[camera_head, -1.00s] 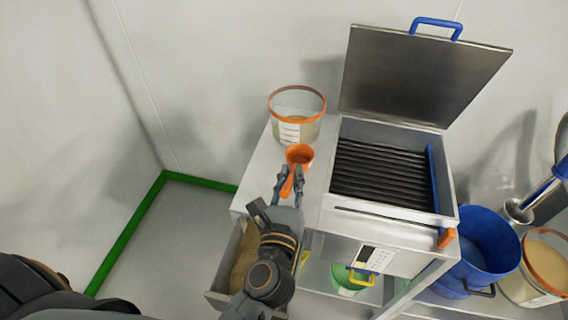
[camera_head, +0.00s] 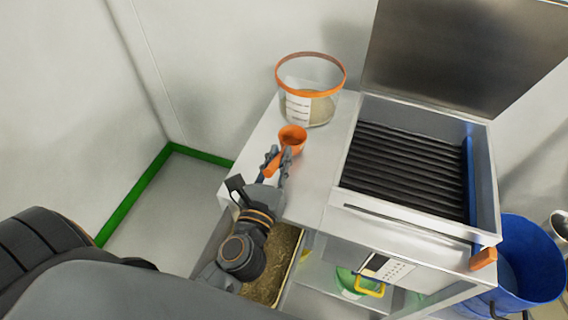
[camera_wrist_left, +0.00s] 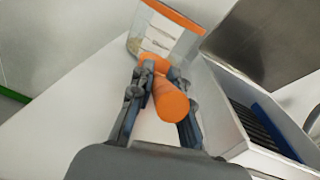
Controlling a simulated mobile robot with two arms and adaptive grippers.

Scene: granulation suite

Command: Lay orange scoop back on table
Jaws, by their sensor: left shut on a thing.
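The orange scoop (camera_head: 292,138) has a round cup and a short handle. My left gripper (camera_head: 276,164) is shut on its handle, with the cup pointing away from me toward the clear bucket. The scoop is over the left part of the white table (camera_head: 322,150); I cannot tell whether it touches the top. In the left wrist view the scoop's handle (camera_wrist_left: 171,103) lies between the two fingers of my left gripper (camera_wrist_left: 160,90), and the cup is mostly hidden behind it. My right gripper is not in view.
A clear bucket with an orange rim (camera_head: 310,92) stands at the table's back. A machine with a black ribbed bed (camera_head: 405,172) and raised metal lid (camera_head: 460,50) is on the right. A blue bin (camera_head: 530,262) stands beyond it. Bare tabletop lies between scoop and machine.

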